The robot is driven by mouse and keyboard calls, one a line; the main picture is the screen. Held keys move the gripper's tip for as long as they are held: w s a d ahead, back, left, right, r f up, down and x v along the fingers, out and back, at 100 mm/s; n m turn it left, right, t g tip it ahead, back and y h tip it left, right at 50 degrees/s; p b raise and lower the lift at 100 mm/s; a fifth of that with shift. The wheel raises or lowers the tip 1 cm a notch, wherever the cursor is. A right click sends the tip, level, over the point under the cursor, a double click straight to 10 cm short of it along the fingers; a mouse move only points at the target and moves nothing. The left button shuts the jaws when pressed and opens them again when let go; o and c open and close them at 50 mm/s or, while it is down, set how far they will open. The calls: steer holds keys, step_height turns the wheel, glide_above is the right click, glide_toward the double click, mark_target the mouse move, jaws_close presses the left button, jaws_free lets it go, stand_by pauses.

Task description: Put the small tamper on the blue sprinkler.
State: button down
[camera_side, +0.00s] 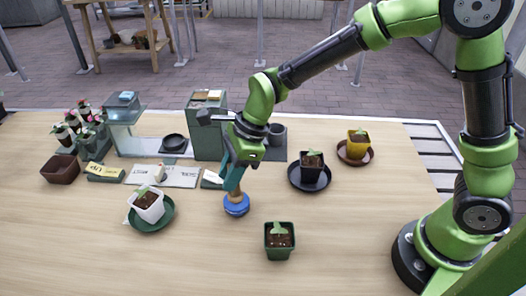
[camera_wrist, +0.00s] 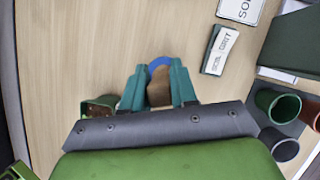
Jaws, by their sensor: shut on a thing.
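My gripper (camera_side: 235,189) reaches down over the middle of the table, with teal fingers. It is shut on the small tamper, whose brown, wood-coloured part (camera_side: 236,197) shows just below the fingers. In the wrist view, the brown part of the tamper (camera_wrist: 159,90) sits between the two fingers of my gripper (camera_wrist: 158,71). The blue sprinkler (camera_side: 236,209) is a round blue thing directly under the tamper. In the wrist view, only a blue arc of it (camera_wrist: 159,62) shows past the tamper. I cannot tell whether tamper and sprinkler touch.
A green pot with a seedling (camera_side: 279,252) stands in front, to the right. A white pot (camera_side: 148,208) on a green saucer is left. A green block (camera_side: 207,135) is behind. The front left table is clear.

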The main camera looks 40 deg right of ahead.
steer(key=shift+f, duration=0.1)
steer(key=c, duration=0.9)
jaws_free()
steer(key=v, duration=1.2)
steer(key=shift+s+d+r+n+t+h, duration=0.45)
steer(key=shift+s+d+n+t, duration=0.45)
steer(key=shift+s+d+n, duration=1.85)
steer(key=shift+s+d+r+n+t+h, duration=0.35)
steer(key=shift+s+d+r+n+t, duration=0.4)
steer(key=shift+s+d+n, duration=2)
steer(key=shift+s+d+r+n+t+h, duration=0.4)
steer(key=shift+s+d+n+t, duration=1)
steer(key=shift+n, duration=2.4)
steer(key=shift+d+g, duration=0.35)
steer(key=shift+d, duration=0.15)
